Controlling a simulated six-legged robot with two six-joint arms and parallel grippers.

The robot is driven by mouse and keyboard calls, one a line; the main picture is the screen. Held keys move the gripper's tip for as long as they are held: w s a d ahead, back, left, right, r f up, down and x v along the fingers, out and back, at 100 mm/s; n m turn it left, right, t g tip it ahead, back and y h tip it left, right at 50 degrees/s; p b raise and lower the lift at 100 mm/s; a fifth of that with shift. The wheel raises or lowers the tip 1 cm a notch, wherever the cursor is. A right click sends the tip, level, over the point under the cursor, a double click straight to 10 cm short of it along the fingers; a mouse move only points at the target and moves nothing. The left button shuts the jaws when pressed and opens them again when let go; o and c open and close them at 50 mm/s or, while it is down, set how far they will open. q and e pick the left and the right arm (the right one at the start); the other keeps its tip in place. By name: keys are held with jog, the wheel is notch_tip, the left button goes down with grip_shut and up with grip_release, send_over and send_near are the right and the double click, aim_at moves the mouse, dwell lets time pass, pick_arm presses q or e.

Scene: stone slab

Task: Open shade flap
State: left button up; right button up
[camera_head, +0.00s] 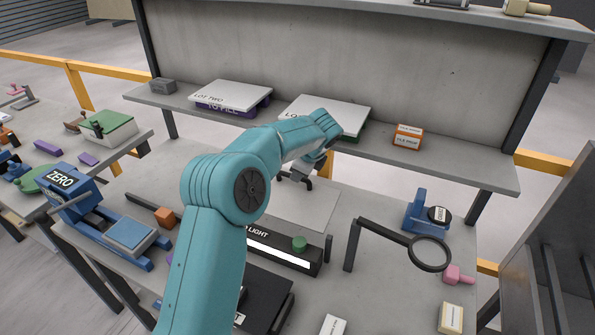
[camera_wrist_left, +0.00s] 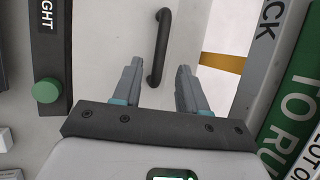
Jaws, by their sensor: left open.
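A pale flat panel (camera_head: 308,208), likely the shade flap, lies on the bench below the shelf. It carries a dark bar handle, seen lengthwise in the left wrist view (camera_wrist_left: 159,45). My left gripper (camera_wrist_left: 159,66) is open and empty. Its two fingers point at the handle, one to each side in that view, with the handle's lower end between the tips. I cannot tell how much height separates them. In the head view my left arm reaches over the bench, and its wrist partly hides the gripper (camera_head: 300,177) and the handle. My right gripper is not in view.
A black light bar (camera_head: 280,258) with a green knob (camera_head: 300,243) stands in front of the panel. A magnifier (camera_head: 430,253) is to the right. The shelf above holds the LOT TWO tray (camera_head: 230,94), another tray (camera_head: 340,112) close behind my wrist, and an orange box (camera_head: 408,137).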

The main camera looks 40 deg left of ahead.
aim_at(296, 190)
pick_arm(q)
jog(key=x, duration=0.3)
jog(key=shift+s+a+p, duration=0.2)
jog(key=shift+a+p, duration=0.05)
jog(key=shift+p, duration=0.05)
jog(key=shift+w+a+f, duration=0.1)
jog(key=shift+w+f, duration=0.1)
jog(key=shift+f, duration=0.1)
jog(key=shift+w+f, duration=0.1)
jog(key=shift+w, duration=0.05)
jog(key=shift+s, duration=0.2)
grip_shut()
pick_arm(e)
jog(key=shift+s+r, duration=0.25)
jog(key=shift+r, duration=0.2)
pick_arm(q)
jog(key=shift+b, duration=0.4)
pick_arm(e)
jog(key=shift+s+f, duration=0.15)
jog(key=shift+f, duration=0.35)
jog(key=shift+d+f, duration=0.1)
